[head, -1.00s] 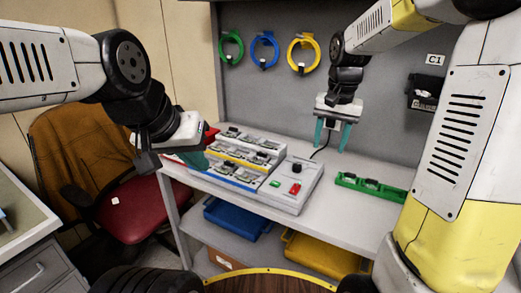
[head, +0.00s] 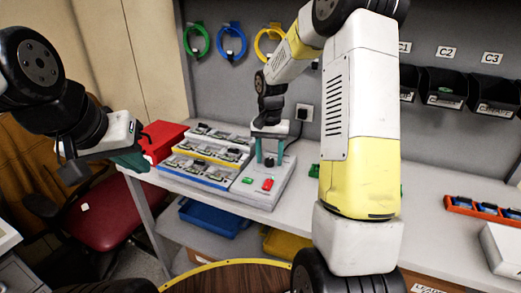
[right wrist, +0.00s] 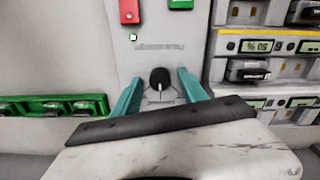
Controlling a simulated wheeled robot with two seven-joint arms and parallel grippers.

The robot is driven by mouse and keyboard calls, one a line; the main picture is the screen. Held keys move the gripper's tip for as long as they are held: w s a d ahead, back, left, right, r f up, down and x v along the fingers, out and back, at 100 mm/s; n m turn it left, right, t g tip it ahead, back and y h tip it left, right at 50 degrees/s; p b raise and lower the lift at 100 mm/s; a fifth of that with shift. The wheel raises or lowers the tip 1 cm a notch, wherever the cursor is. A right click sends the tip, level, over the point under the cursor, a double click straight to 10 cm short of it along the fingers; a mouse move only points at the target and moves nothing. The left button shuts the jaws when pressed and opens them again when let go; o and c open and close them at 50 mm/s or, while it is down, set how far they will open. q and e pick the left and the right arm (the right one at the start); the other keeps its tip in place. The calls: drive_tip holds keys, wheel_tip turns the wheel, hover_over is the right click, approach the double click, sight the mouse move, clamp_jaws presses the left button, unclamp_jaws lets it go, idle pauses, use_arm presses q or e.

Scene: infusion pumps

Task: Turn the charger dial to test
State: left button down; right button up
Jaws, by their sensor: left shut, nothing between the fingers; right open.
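The charger (head: 262,199) is a pale box on the bench, with a sloped rack of several pumps on its left part. Its dial (right wrist: 160,78) is a black round knob with a white pointer line, pointing down in the right wrist view toward small upside-down lettering. The dial also shows in the head view (head: 268,160). My right gripper (right wrist: 161,77) is open, with one teal finger on each side of the dial; contact cannot be told. It is above the charger in the head view (head: 269,163). My left gripper (head: 133,162) is shut and empty, left of the rack.
A green button (head: 247,181) and a red switch (head: 267,184) sit in front of the dial. A red box (head: 162,139) stands left of the rack. A green tray (right wrist: 60,107) lies beside the charger. Bins (head: 443,88) hang on the back panel.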

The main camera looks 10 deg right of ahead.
drive_tip(key=shift+f, duration=0.1)
drive_tip(key=shift+c, duration=0.2)
clamp_jaws()
drive_tip(key=shift+n, duration=0.4)
drive_tip(key=n, duration=0.3)
drive_tip(key=shift+n, duration=2.6)
drive_tip(key=shift+o, duration=0.2)
unclamp_jaws()
